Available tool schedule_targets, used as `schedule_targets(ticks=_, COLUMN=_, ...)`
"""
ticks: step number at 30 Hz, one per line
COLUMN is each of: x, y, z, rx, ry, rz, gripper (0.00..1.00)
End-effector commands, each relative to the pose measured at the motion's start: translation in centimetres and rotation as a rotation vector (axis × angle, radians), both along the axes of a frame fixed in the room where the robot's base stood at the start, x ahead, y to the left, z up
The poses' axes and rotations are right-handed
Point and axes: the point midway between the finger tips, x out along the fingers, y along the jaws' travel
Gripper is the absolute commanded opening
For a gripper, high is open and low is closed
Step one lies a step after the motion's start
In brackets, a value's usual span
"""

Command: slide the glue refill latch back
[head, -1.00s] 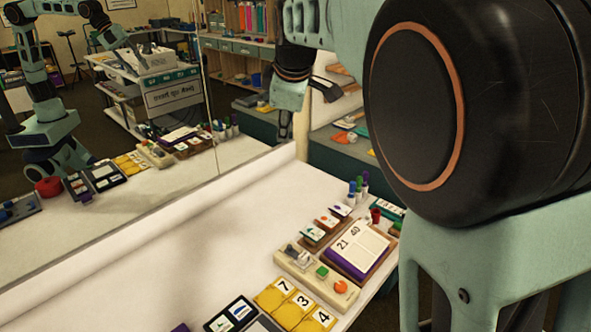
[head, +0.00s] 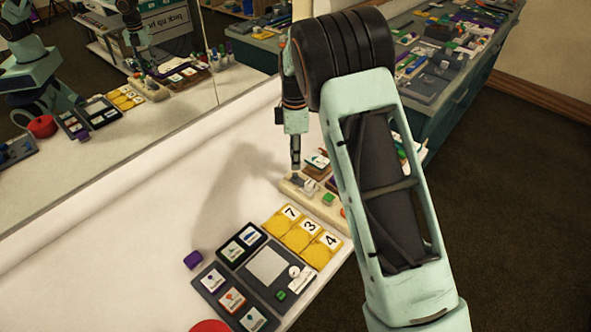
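A cream panel (head: 324,204) lies on the white table, partly hidden behind my arm. It carries a small grey-and-white latch-like part (head: 309,186) at its far left end and a green button (head: 328,199). I take the latch-like part for the glue refill latch, though no label on it is readable. My gripper (head: 295,164) points down just above that end of the panel. Its dark fingers are seen edge-on, so their opening and any contact with the latch are unclear.
Yellow number cards (head: 304,236) and a dark grey card board (head: 262,265) lie in front of the panel. A purple block (head: 193,260) and a red round thing (head: 211,326) are nearby. A mirror stands along the left. The table's left-middle is clear.

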Motion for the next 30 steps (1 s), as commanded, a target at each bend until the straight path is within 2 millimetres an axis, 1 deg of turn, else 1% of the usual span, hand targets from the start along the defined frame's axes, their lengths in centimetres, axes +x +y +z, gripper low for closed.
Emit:
schedule_targets(ticks=1, x=-0.1, y=-0.1, z=-1.1, rx=-0.003, ry=0.004, rz=0.000, gripper=0.30)
schedule_targets(ticks=3, x=-0.1, y=-0.1, z=-2.4, rx=-0.002, ry=0.003, rz=-0.001, gripper=0.30)
schedule_targets(ticks=9, x=0.0, y=-0.1, z=-5.2, rx=-0.001, ry=0.001, rz=0.000, gripper=0.30)
schedule_targets(ticks=15, x=0.0, y=-0.1, z=-6.3, rx=-0.001, ry=-0.001, rz=0.000, gripper=0.30)
schedule_targets(ticks=22, x=0.0, y=0.0, z=-6.3, rx=-0.001, ry=-0.002, rz=-0.001, gripper=0.30)
schedule_targets(ticks=23, x=0.0, y=0.0, z=-6.3, rx=-0.001, ry=-0.002, rz=-0.001, gripper=0.28)
schedule_targets(ticks=30, x=0.0, y=0.0, z=-6.3, rx=0.000, ry=-0.002, rz=-0.001, gripper=0.02)
